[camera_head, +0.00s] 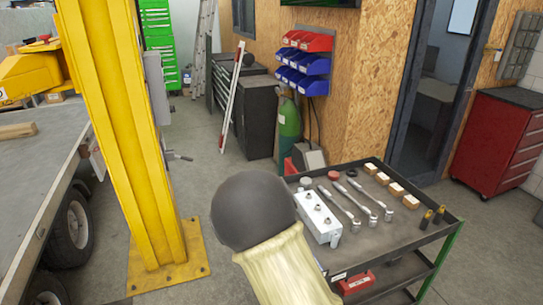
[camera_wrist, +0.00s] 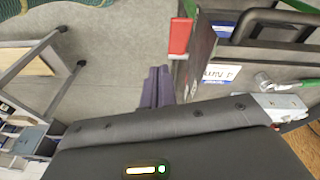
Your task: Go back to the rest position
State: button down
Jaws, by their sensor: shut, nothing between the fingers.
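My gripper (camera_wrist: 157,84) shows in the wrist view as two narrow purple-grey fingers side by side beyond my dark wrist housing. It is shut with nothing between the fingers. The fingers are over grey floor, to the left of a red block-like item (camera_wrist: 180,37) and a dark metal structure. In the head view my arm, with a dark rounded joint and a cream sleeve, crosses the lower middle. The gripper itself does not show there.
A black tool trolley (camera_head: 385,246) stands just right of my arm, carrying a white-grey box (camera_head: 318,218), wrenches and small blocks. A yellow post (camera_head: 118,130) and a trailer bed (camera_head: 40,170) stand left. A red cabinet (camera_head: 500,140) is far right. Floor between post and trolley is open.

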jog(key=s+d+r+n+t+y, duration=0.1)
jog(key=s+d+r+n, duration=0.3)
jog(key=s+r+n, duration=0.1)
jog(key=s+d+r+n+t+y, duration=0.1)
jog(key=s+d+r+n, duration=0.3)
jog(key=r, duration=0.4)
jog(key=shift+s+d+n+y, duration=0.3)
jog(key=shift+s+n, duration=0.4)
jog(key=shift+n, duration=0.4)
jog(key=shift+w+f, duration=0.1)
